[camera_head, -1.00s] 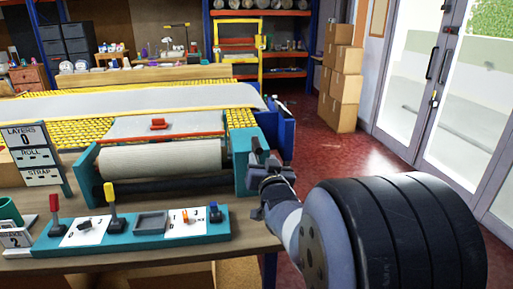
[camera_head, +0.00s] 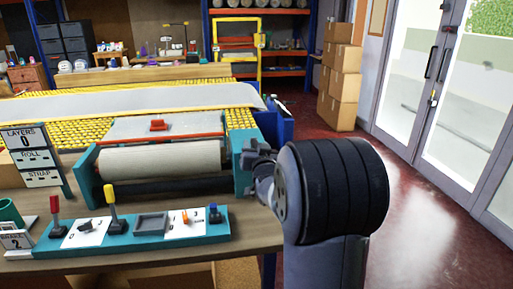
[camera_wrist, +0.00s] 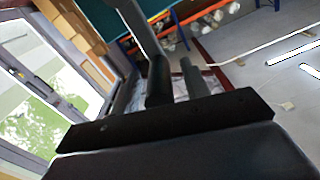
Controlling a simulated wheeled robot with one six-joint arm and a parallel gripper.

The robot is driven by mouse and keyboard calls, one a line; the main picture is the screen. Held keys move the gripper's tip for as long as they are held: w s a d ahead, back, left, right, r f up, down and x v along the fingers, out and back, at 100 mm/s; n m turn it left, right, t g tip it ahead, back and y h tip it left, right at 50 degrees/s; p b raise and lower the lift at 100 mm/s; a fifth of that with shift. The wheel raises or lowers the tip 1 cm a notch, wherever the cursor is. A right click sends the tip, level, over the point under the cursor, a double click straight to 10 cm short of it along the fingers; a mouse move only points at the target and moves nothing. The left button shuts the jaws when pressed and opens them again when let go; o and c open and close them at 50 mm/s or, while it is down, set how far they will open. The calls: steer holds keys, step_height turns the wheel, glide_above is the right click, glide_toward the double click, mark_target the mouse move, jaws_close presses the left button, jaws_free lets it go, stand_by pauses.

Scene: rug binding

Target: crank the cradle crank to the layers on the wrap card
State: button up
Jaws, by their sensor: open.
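The cradle holds a pale roll (camera_head: 160,161) between teal end plates. My gripper (camera_head: 253,152) is at the outer side of the right end plate (camera_head: 241,178). The crank cannot be told apart from the dark gripper parts there. In the wrist view my gripper (camera_wrist: 174,82) shows as dark fingers with a gap between them; whether the crank handle is in the gap I cannot tell. The layers sign (camera_head: 31,158) at the left reads 0. The small wrap card (camera_head: 16,241) at the lower left shows a 2; its other print is too small to read.
A teal control panel (camera_head: 135,238) with red, yellow and blue levers lies along the bench front. A yellow-topped conveyor (camera_head: 60,108) runs behind the cradle. Stacked cardboard boxes (camera_head: 341,88) and glass doors stand at the right. The red floor right of the bench is clear.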

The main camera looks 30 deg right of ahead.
jaws_close()
stand_by(0.6)
